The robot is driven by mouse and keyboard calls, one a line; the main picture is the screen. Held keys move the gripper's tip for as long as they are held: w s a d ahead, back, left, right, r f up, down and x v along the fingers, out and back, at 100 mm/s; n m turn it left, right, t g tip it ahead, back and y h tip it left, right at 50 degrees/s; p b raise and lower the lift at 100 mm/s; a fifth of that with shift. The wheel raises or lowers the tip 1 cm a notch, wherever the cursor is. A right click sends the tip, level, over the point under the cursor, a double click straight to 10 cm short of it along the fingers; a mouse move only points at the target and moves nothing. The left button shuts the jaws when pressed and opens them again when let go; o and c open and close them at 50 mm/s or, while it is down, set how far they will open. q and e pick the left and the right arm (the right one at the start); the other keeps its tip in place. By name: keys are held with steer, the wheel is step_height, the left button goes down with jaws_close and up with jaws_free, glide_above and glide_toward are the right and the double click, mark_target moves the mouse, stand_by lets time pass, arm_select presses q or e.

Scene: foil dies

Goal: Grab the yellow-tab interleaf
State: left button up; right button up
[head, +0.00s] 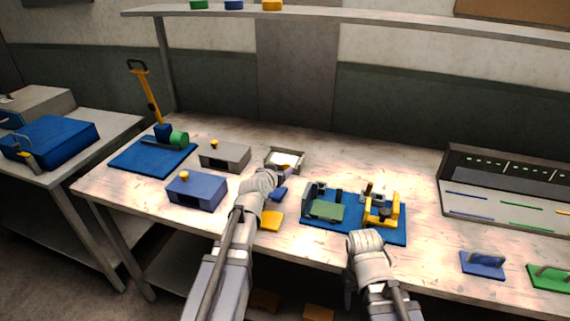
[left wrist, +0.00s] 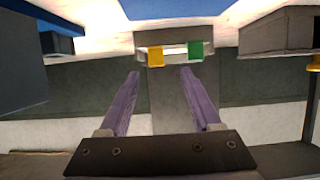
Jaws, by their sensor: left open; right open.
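A small pale tray (head: 270,163) holds white sheets (head: 285,158) near the middle of the table. In the left wrist view, which looks upside down, the tray (left wrist: 178,43) shows a yellow tab (left wrist: 156,57) and a green tab (left wrist: 195,51) at its near edge. My left gripper (head: 284,173) is at the tray's front edge in the head view. Its two purple fingers (left wrist: 160,73) are apart, with nothing between them, pointing toward the tabs. My right gripper (head: 366,240) is open at the table's front edge; its fingertips are mostly hidden.
A grey box (head: 225,157) and a blue box (head: 196,192) stand left of the tray. A small blue block (head: 279,195) and a yellow block (head: 271,221) lie in front. A blue base (head: 345,230) with fixtures is at right.

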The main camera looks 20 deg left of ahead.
mark_target(287, 166)
arm_select(q)
steer(key=shift+w+d+f+b, duration=0.1)
steer(key=shift+w+f+b, duration=0.2)
steer(key=shift+w, duration=0.1)
steer(key=b+x, duration=0.1)
steer(key=x, duration=0.3)
steer(key=shift+d+f+b, duration=0.15)
steer(key=shift+d+b, duration=0.05)
steer(key=shift+b, duration=0.2)
steer(key=shift+c, duration=0.3)
jaws_close()
